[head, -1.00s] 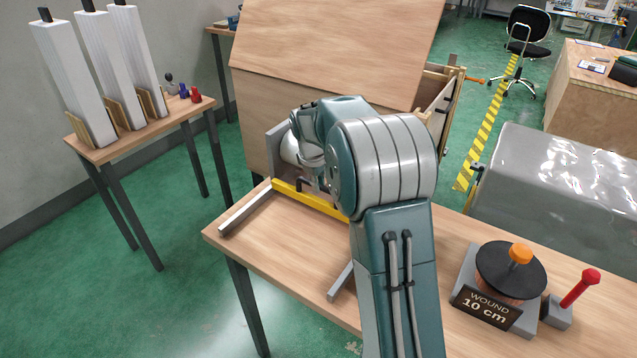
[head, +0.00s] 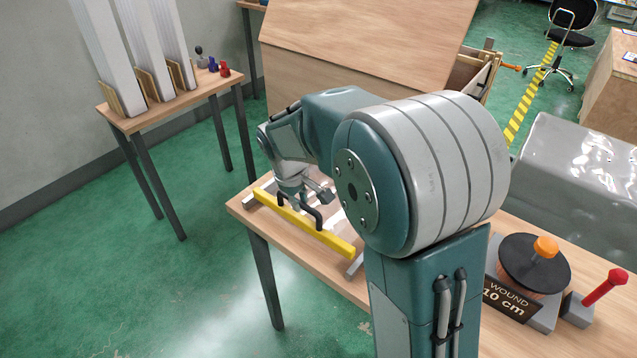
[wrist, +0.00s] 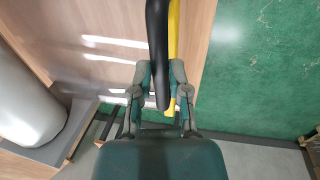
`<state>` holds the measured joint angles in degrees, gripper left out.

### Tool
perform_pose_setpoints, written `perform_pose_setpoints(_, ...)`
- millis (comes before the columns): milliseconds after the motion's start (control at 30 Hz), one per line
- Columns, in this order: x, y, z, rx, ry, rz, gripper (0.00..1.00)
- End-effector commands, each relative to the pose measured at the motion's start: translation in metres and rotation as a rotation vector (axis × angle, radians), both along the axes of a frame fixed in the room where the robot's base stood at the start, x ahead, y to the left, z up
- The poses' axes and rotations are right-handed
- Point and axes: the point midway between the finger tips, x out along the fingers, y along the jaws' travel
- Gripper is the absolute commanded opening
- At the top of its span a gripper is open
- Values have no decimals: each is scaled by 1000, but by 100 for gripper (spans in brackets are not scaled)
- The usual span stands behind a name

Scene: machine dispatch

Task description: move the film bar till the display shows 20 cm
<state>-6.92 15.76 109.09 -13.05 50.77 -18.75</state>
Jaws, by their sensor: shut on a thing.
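The film bar (head: 335,239) is a long yellow bar with a dark handle (head: 318,214), lying across the wooden table near its front edge. The bar also shows in the wrist view (wrist: 174,32), partly behind the handle. My gripper (head: 303,197) is shut on the handle, which shows between its fingers in the wrist view. The display (head: 506,298) on the right of the table reads "WOUND 10 cm". It stands in front of a black disc with an orange knob (head: 545,247).
A red-topped lever (head: 604,287) stands right of the disc. A large pale roll (wrist: 22,100) lies at the left in the wrist view. Bright streaks cross the wood beside the bar. A side table (head: 150,108) holds tall white columns. Green floor is open beyond the front edge.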

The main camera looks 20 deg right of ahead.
Motion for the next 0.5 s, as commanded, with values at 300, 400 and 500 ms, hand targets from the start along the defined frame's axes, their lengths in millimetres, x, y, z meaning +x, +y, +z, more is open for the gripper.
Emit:
perform_pose_setpoints(300, -20, 28, -2, 0, 5, 0, 0)
perform_pose_setpoints(400, -21, 30, -2, 1, 5, -1, 0)
perform_pose_setpoints(500, -21, 30, -2, 2, 6, -2, 0)
